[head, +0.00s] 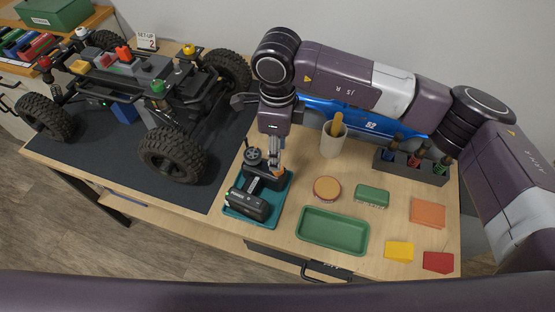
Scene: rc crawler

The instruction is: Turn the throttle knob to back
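A black remote controller (246,205) sits in a teal tray (234,223) at the table's front middle. It has a round dark wheel (252,156) on its upper left and a small orange part (279,173) on its upper right. My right gripper (276,168) points down over the controller, with its fingertips at or just above the orange part. I cannot tell whether they touch it or how far apart they are. Which part is the throttle knob, and which way it points, is too small to tell. My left gripper is not in view.
A crawler car (135,85) stands on a dark mat (100,155) at left. Right of the controller are a beige cup (333,142), a round tin (327,189), a green tray (332,253), a green box (372,196) and a tool rack (425,174). A blue car body (345,115) lies behind my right arm.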

